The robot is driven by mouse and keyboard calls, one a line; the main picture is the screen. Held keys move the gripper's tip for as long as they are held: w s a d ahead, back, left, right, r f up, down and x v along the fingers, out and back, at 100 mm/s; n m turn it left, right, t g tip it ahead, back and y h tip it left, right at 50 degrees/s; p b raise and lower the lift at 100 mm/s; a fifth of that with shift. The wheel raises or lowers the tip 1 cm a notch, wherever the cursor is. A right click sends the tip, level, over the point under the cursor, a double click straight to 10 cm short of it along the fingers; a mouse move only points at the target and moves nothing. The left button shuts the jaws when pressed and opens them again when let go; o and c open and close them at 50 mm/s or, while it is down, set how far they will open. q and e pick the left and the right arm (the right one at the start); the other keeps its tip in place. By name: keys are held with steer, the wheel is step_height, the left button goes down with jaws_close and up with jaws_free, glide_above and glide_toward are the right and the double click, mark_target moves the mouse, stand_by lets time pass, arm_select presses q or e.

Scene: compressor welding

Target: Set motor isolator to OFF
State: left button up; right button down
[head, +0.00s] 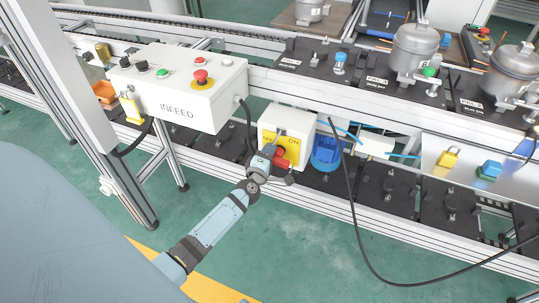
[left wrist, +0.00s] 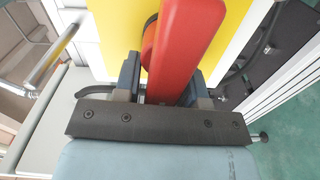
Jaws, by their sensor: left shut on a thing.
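The motor isolator is a white box (head: 270,119) below the conveyor rail, with a yellow plate (head: 293,146) on its front that shows the word ON. Its red handle (head: 279,154) is partly hidden by my left gripper (head: 268,160) in the head view. In the left wrist view the red handle (left wrist: 187,42) stands large against the yellow plate (left wrist: 112,30). The two fingers of my left gripper (left wrist: 165,78) sit on either side of the handle's lower end and are shut on it. My right gripper is not in view.
A white INFEED control box (head: 177,110) with a red stop button (head: 201,77) stands to the left. A blue motor (head: 326,153) is just right of the isolator. A black cable (head: 354,215) hangs at the right. Green floor in front is clear.

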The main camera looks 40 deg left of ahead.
arm_select(q)
steer(key=shift+f+n, duration=0.2)
steer(key=shift+n, duration=0.2)
stand_by(0.3)
steer(key=o, duration=0.7)
steer(key=shift+s, duration=0.1)
steer(key=v, duration=1.3)
steer(key=shift+s, duration=0.35)
